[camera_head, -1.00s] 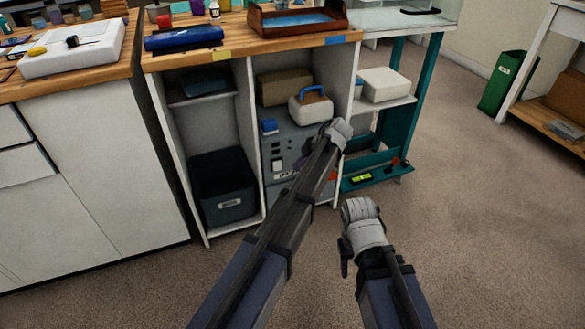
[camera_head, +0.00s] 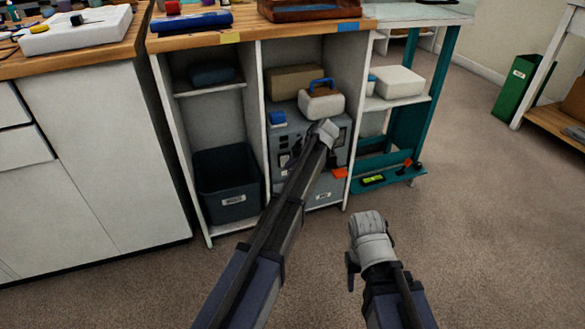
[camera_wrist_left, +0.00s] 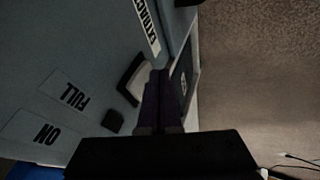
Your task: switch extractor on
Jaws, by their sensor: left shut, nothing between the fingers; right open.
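The extractor (camera_head: 337,163) is a grey-blue box in the middle bay under the bench. My left gripper (camera_head: 325,132) is shut and empty in front of its face, and the arm hides part of the panel. In the left wrist view the extractor's face (camera_wrist_left: 75,40) carries "EXTRACTOR", "FULL" and "ON" labels, turned in the picture. A dark-framed switch with a pale face (camera_wrist_left: 133,82) is right beside my left fingertips (camera_wrist_left: 162,85); I cannot tell whether they touch. A small dark square (camera_wrist_left: 113,121) is close by. My right gripper (camera_head: 369,225) is open, low over the floor.
A dark bin (camera_head: 227,185) stands in the left bay. A teal stand (camera_head: 400,172) is to the right. The carpet in front is clear.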

